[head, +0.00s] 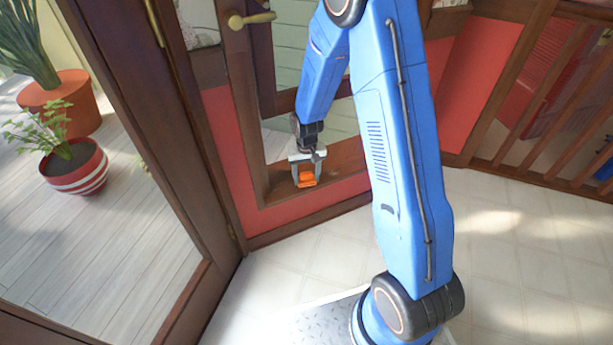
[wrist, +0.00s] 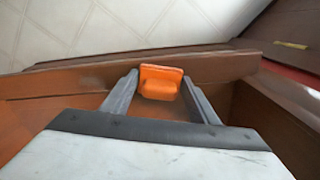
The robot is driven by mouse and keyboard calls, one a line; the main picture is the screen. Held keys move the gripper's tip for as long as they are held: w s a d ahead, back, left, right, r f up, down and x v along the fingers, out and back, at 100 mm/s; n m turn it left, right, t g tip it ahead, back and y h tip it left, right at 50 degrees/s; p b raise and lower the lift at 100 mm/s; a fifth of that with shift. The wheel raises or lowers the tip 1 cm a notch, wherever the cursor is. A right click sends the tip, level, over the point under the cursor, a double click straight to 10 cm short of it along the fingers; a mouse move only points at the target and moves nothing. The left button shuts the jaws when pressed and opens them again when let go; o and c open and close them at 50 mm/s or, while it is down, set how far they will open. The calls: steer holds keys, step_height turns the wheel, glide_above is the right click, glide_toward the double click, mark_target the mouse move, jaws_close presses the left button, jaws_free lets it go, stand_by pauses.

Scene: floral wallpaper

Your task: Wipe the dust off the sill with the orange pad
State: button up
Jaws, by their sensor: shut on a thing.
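The orange pad (head: 306,179) is held between the fingers of my gripper (head: 306,166), at the brown wooden sill (head: 340,172) low in the window frame. In the wrist view the orange pad (wrist: 160,82) sits between the two grey fingertips of my gripper (wrist: 160,88), over the brown sill (wrist: 215,66). I cannot tell whether the pad touches the sill. I cannot make out dust on the sill in either view; part of the sill is hidden by my gripper and arm.
A wooden railing (head: 550,95) is at the right. The pale tiled floor (head: 510,250) is clear.

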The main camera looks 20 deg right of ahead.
mark_target(338, 172)
steer(key=shift+d+f, duration=0.1)
steer(key=shift+w+d, duration=0.35)
steer(key=shift+d, duration=1.9)
steer(key=shift+w+d, duration=0.4)
steer(key=shift+d, duration=1.9)
steer(key=shift+w+d, duration=0.35)
steer(key=shift+d, duration=1.9)
steer(key=shift+s+a, duration=0.3)
steer(key=shift+a, duration=1.45)
steer(key=shift+s+a, duration=0.25)
steer(key=shift+a, duration=1.45)
steer(key=shift+s+a, duration=0.3)
steer(key=shift+a, duration=1.45)
steer(key=shift+s+a+f, duration=0.1)
steer(key=shift+s+a, duration=0.05)
steer(key=shift+a, duration=0.7)
steer(key=shift+s+a, duration=0.15)
steer(key=shift+a, duration=0.7)
steer(key=shift+r, duration=3.05)
